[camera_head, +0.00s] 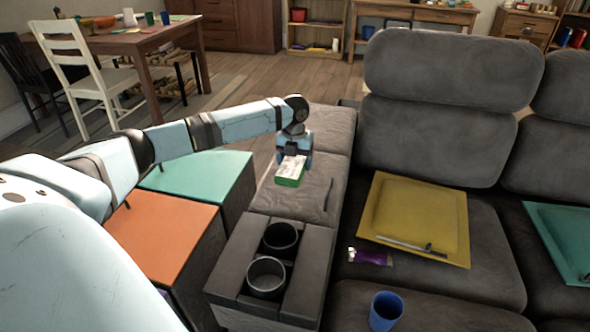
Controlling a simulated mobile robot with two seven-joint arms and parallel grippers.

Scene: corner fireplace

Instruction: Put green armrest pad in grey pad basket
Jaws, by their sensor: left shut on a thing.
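The green pad (288,181), a small block with green sides and a pale, marked top, is at the grey sofa armrest (262,200). My left gripper (294,158) reaches down over it from the left and is shut on it. The fingers partly hide the pad's far end. I cannot tell whether the pad touches the armrest or is just above it. I cannot make out a grey pad basket in this view. My right gripper is not in view.
A cup-holder console (309,275) with two round wells stands nearer on the armrest. A yellow tray (450,207), a blue cup (386,311) and a purple packet (368,257) are on the seat. Teal (210,172) and orange (165,235) box tops lie under my left arm.

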